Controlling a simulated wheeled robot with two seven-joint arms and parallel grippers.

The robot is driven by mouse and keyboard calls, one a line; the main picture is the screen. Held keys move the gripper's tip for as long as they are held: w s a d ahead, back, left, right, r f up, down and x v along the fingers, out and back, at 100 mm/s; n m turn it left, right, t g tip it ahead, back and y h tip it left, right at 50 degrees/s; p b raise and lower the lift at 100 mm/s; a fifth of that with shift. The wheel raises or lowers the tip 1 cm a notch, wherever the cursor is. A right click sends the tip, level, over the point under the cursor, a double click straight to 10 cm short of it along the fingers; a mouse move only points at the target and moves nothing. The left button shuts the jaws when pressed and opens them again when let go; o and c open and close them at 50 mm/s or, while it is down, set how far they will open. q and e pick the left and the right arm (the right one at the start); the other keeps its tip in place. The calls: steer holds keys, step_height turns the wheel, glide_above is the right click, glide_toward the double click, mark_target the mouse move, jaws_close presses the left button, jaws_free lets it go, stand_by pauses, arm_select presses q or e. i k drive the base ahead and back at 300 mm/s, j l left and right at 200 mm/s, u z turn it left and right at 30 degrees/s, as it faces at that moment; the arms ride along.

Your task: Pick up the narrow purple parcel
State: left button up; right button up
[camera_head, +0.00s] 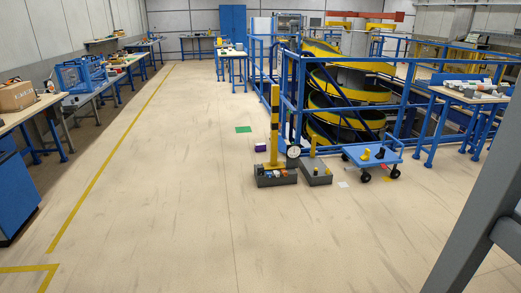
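A small purple parcel (261,147) lies on the floor near the middle of the camera_head view, just left of a yellow and black post. It is far off and small, so its exact shape is hard to tell. Neither of my grippers is in view.
Behind is the spiral conveyor (345,98) with blue railings. A green mat (243,129) lies beyond. Benches line the left; the floor between is clear.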

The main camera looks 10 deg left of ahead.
mark_target(262, 147)
steer(key=i+j+u, duration=0.15)
steer(key=i+u, duration=0.45)
steer(key=u, duration=0.15)
steer(key=i, duration=7.1)
steer(key=i+j+z, duration=0.1)
steer(key=i+z, duration=0.3)
steer(key=i+j+z, duration=0.15)
steer(key=i+z, duration=0.15)
steer(key=z, duration=0.15)
steer(key=i+j+z, duration=0.4)
steer(key=k+l, duration=0.05)
